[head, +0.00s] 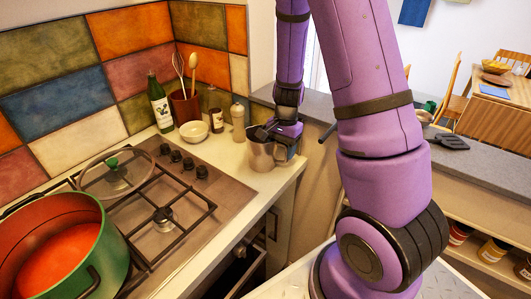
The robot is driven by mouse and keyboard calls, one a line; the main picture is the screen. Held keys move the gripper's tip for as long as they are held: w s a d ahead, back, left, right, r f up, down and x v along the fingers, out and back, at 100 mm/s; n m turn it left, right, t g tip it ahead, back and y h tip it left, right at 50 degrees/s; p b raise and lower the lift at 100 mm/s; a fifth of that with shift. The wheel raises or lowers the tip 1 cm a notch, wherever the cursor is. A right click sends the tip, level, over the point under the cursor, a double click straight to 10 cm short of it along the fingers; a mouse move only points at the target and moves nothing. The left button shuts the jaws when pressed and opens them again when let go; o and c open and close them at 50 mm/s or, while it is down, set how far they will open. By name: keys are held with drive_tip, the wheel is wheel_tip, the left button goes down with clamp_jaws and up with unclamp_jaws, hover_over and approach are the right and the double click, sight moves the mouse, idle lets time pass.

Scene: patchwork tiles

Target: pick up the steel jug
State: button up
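The steel jug (259,157) stands upright on the pale counter near its front right corner, beyond the stove. My gripper (274,133) points down at the jug's top, at its right and rear rim. The fingers overlap the rim in the picture. The jug's handle is not clear, and I cannot tell whether the fingers are closed on the jug or only beside it.
Close left of the jug stand a pale shaker (238,122), a dark-capped bottle (215,122) and a white bowl (194,132). A utensil crock (186,107) and green bottle (160,105) are behind. A green pot (108,262) and glass lid (118,175) are on the stove.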

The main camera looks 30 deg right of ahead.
drive_tip(key=c, duration=0.6)
drive_tip(key=shift+r, duration=0.2)
drive_tip(key=shift+r, duration=4.75)
